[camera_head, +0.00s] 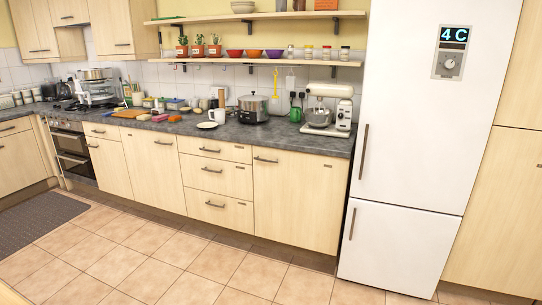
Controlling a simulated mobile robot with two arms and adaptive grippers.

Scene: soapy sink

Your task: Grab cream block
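I cannot pick out a cream block with certainty. Several small items, some pale, lie crowded on the dark countertop (245,133) along the back wall, too small to tell apart. Among them are an orange board (128,114) and a small red item (174,118). Neither of my grippers is in view.
A white plate (207,125), a white mug (218,116), a silver cooker pot (253,108) and a stand mixer (328,108) stand on the counter. A tall white fridge (405,150) is at right. A grey mat (35,222) lies at left. The tiled floor (180,250) is clear.

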